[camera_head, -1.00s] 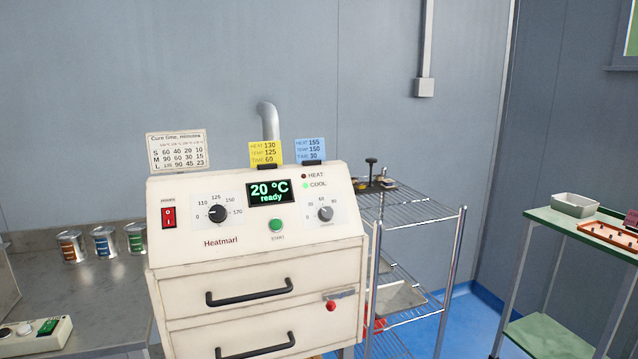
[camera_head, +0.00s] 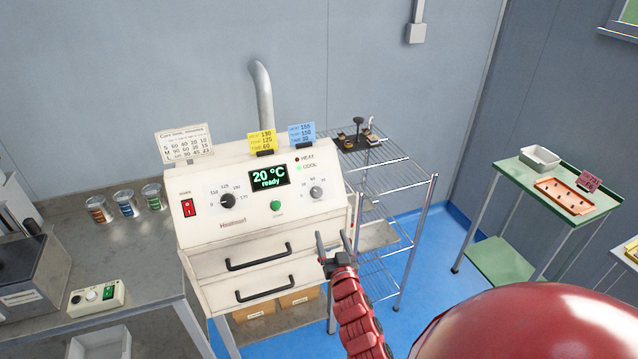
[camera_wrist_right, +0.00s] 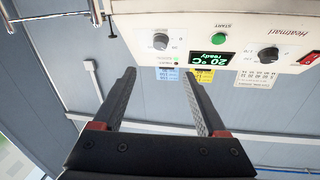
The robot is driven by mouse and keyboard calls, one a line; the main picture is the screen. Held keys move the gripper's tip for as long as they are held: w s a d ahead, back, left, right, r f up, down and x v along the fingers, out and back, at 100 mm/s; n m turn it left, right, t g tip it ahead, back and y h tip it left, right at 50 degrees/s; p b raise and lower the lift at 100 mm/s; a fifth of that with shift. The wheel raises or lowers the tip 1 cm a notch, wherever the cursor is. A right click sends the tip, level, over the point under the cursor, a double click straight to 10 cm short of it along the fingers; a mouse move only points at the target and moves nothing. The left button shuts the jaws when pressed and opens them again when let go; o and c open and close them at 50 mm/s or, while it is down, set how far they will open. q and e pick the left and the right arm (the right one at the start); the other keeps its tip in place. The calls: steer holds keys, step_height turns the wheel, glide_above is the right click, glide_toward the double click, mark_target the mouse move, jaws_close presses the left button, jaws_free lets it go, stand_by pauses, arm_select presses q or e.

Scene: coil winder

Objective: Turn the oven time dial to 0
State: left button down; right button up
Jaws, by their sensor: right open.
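The oven (camera_head: 240,222) is a cream cabinet with a sloped control panel and a display reading 20 °C ready. The time dial, a grey knob (camera_head: 316,192), sits at the right of the panel. It also shows in the right wrist view, upside down, as a grey knob (camera_wrist_right: 161,41). The black temperature dial (camera_head: 228,201) is at the panel's left. My right gripper (camera_head: 334,240) is open and empty, in front of the oven's right side and below the time dial. In the right wrist view its fingers (camera_wrist_right: 162,95) are spread apart with nothing between them. My left gripper is not in view.
A green start button (camera_head: 275,205) lies between the dials, and a red switch (camera_head: 188,208) is at far left. Drawer handles (camera_head: 260,259) stick out below the panel. A wire rack (camera_head: 385,185) stands right of the oven. A steel table (camera_head: 150,245) is on the left.

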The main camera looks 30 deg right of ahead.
steer(key=p, duration=0.3)
glide_toward(318, 195)
steer(key=b+x, duration=0.2)
steer(key=x, duration=0.4)
steer(key=shift+w+d+f+b, duration=0.15)
steer(key=shift+w+d+b, duration=0.05)
steer(key=shift+w+b, duration=0.15)
steer(key=shift+w+d, duration=0.1)
steer(key=shift+w, duration=0.2)
steer(key=shift+w+d+r+b, duration=0.2)
steer(key=shift+w+b, duration=0.2)
steer(key=shift+w, duration=0.05)
jaws_close()
